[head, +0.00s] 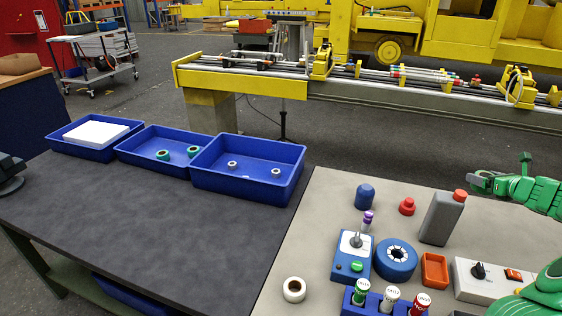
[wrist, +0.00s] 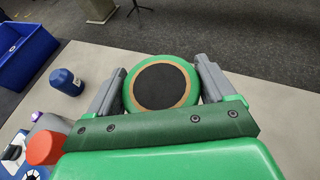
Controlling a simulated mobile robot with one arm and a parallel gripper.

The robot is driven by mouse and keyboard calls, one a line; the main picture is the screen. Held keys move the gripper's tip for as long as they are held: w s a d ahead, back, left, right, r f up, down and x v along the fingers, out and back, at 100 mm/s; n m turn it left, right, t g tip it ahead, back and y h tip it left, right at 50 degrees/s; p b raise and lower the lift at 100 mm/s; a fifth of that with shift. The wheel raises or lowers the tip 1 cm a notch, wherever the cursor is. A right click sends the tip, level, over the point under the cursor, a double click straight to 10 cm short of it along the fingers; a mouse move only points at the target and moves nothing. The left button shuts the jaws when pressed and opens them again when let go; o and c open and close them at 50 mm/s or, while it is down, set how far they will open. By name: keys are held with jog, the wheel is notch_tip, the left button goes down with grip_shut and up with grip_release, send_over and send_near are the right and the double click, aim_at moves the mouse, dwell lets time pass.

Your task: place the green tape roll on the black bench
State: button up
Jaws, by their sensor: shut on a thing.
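My gripper (head: 500,180) is above the far right of the grey bench. In the wrist view my gripper (wrist: 161,88) is shut on the green tape roll (wrist: 130,92), a green ring with a tan core and a dark centre, held between the two grey fingers. The roll is hard to make out in the head view. The black bench (head: 150,215) is at the left, far from my gripper, with a broad bare dark top.
Blue bins (head: 245,183) line the black bench's back edge; the middle bin (head: 135,155) holds green rolls. The grey bench (head: 325,215) carries a white roll (head: 294,289), a grey bottle (head: 441,220), a blue joystick box (head: 353,258) and several other items.

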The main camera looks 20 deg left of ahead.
notch_tip(320, 180, up, 7)
jog(key=s+a+n+g+y, duration=0.2)
jog(key=s+a, duration=0.2)
jog(key=a, duration=1)
jog(key=s+a+n+g+y, duration=0.2)
jog(key=s+a+n, duration=0.1)
jog(key=a, duration=1.1)
jog(key=s+a+n+g+y, duration=0.2)
jog(key=s+a, duration=0.2)
jog(key=a, duration=0.9)
jog(key=s+a+n+g+y, duration=0.1)
jog(key=s+a+n+g, duration=0.55)
jog(key=s+a, duration=1.8)
send_over(241, 226)
jog(key=s+d, duration=0.1)
jog(key=shift+g, duration=0.35)
jog(key=f, duration=1.9)
jog(key=shift+s, duration=0.2)
jog(key=shift+w+a+f, duration=0.25)
jog(key=shift+w+f, duration=0.1)
jog(key=shift+f, duration=0.2)
jog(key=shift+w+a+f, duration=0.25)
jog(key=shift+w+f, duration=0.05)
jog(key=shift+f, duration=1.7)
jog(key=shift+f, duration=0.1)
